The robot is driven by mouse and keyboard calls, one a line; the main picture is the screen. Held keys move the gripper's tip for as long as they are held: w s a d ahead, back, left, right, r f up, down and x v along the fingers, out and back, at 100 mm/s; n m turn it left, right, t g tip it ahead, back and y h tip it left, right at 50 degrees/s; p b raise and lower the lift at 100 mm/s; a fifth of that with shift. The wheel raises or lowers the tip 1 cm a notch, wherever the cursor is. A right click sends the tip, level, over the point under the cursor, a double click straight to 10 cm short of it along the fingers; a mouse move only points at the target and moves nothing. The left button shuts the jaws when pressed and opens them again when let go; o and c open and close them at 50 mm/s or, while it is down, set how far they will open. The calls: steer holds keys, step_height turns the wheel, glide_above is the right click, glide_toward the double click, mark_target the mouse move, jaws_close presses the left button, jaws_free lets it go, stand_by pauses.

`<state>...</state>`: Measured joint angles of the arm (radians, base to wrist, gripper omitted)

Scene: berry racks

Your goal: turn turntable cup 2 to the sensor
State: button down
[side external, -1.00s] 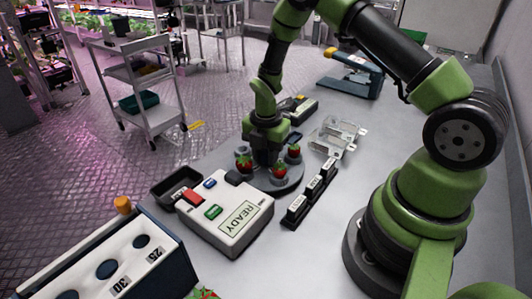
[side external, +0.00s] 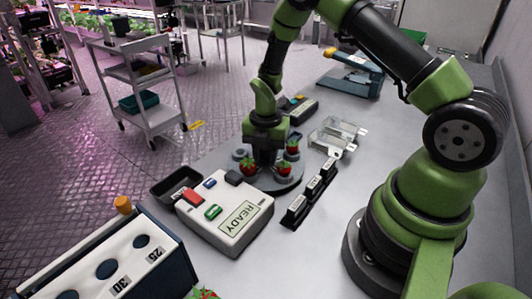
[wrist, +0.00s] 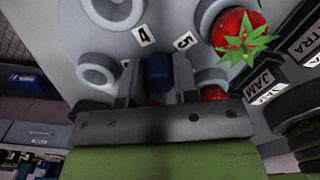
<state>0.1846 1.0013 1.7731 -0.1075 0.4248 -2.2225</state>
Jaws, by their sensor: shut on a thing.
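The grey turntable (side external: 288,184) stands mid-bench with cups around its rim, several holding red strawberries, two at the front (side external: 248,168) (side external: 284,169) and one at the right (side external: 292,147). In the wrist view, labels 4 (wrist: 143,36) and 5 (wrist: 184,41) show beside white ring cups (wrist: 97,71); a strawberry (wrist: 240,32) sits at upper right. No label 2 is readable. My gripper (side external: 265,162) points down over the turntable's middle; in the wrist view it is shut on a blue knob (wrist: 159,72). A dark block (side external: 232,177) on the READY box faces the turntable; I cannot tell whether it is the sensor.
The white READY box (side external: 225,218) with coloured buttons stands close in front of the turntable. A black strip of labelled blocks (side external: 309,193) lies to the right, clear holders (side external: 337,138) behind it. A dark tray (side external: 176,184) sits at left.

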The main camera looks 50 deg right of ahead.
steer(key=c, duration=0.9)
jaws_free()
steer(key=shift+o, duration=0.2)
step_height(320, 180, up, 10)
step_height(320, 180, up, 11)
stand_by(0.7)
